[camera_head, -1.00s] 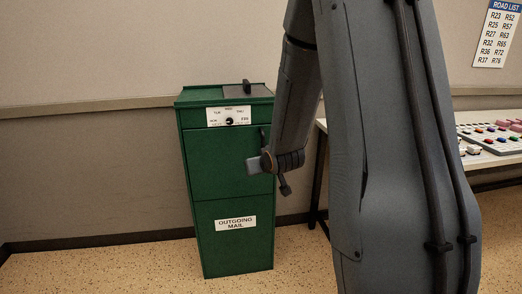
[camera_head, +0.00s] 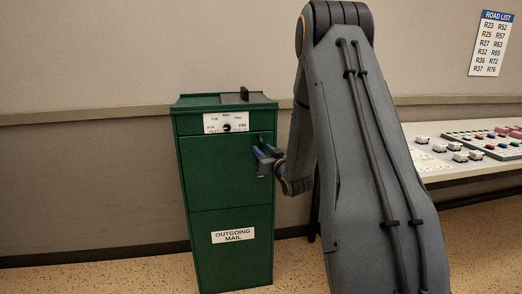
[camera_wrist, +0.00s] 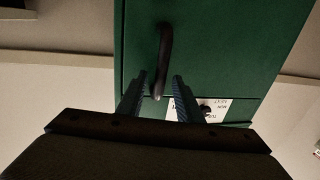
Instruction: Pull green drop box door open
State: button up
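The green drop box (camera_head: 200,230) stands upright against the wall, with its upper door (camera_head: 215,170) closed. A dark handle (camera_wrist: 164,50) is on the door; in the head view it is at the door's right edge, largely behind my gripper. My gripper (camera_head: 262,154) is at the upper right of the door. In the wrist view my gripper (camera_wrist: 160,82) has its two blue fingers apart, one on each side of the handle's end. I cannot tell whether either finger touches the handle.
A white dial plate (camera_head: 226,122) is above the door, and an "OUTGOING MAIL" label (camera_head: 233,236) is on the lower panel. A table (camera_head: 440,168) with small blocks and a button panel stands at the right. The floor left of the box is clear.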

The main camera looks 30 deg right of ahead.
jog(key=shift+w, duration=1)
jog(key=shift+c, duration=0.2)
grip_shut()
jog(key=shift+s, duration=0.15)
